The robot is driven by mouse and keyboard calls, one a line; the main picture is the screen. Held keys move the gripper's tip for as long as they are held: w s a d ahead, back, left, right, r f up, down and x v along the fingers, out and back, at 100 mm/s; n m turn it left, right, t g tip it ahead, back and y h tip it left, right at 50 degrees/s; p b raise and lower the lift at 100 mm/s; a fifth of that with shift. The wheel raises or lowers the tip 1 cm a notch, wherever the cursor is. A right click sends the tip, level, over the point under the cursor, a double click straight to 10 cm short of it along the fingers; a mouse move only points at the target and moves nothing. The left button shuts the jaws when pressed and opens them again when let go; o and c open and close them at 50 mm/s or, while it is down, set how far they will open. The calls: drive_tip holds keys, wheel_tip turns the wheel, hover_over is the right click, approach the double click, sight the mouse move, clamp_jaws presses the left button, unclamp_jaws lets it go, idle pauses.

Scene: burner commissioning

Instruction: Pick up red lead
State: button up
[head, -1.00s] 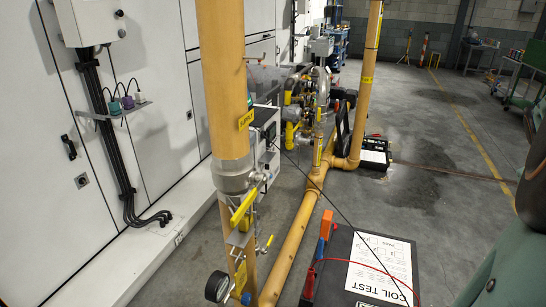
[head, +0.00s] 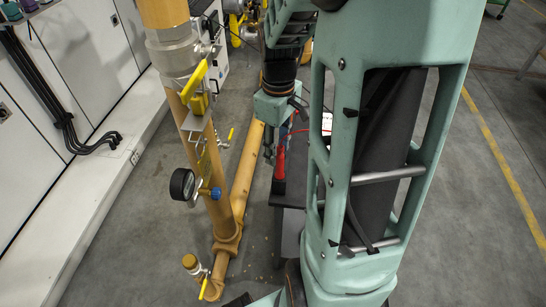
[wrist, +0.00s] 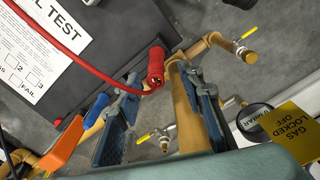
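The red lead shows in the wrist view as a red plug (wrist: 155,66) with a red cable curving to the upper left over the dark coil test case (wrist: 118,38). In the head view part of the red lead (head: 280,162) shows beside my gripper (head: 268,155), with the rest hidden by my arm. In the wrist view my gripper (wrist: 160,105) is open, with its two blue-grey fingers apart and nothing held between them. The red plug lies beyond the fingertips, roughly in line with the gap. I cannot tell how far off it is.
An orange piece (wrist: 66,143) and a blue piece (wrist: 96,110) lie by the left finger. Yellow gas pipe (head: 243,170) runs close by, with a pressure gauge (head: 182,184) and yellow-handled valves. A "gas locked off" tag (wrist: 298,125) hangs at right. Open floor lies to the right.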

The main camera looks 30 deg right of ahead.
sight(280, 165)
drive_tip(key=f, duration=0.2)
drive_tip(key=f+b, duration=0.1)
drive_tip(key=f, duration=0.1)
drive_tip(key=f+b, duration=0.1)
drive_tip(key=f, duration=0.1)
drive_tip(key=shift+s+d+f, duration=0.15)
drive_tip(key=shift+d+f, duration=0.15)
drive_tip(key=shift+f, duration=0.1)
drive_tip(key=shift+r, duration=0.1)
clamp_jaws()
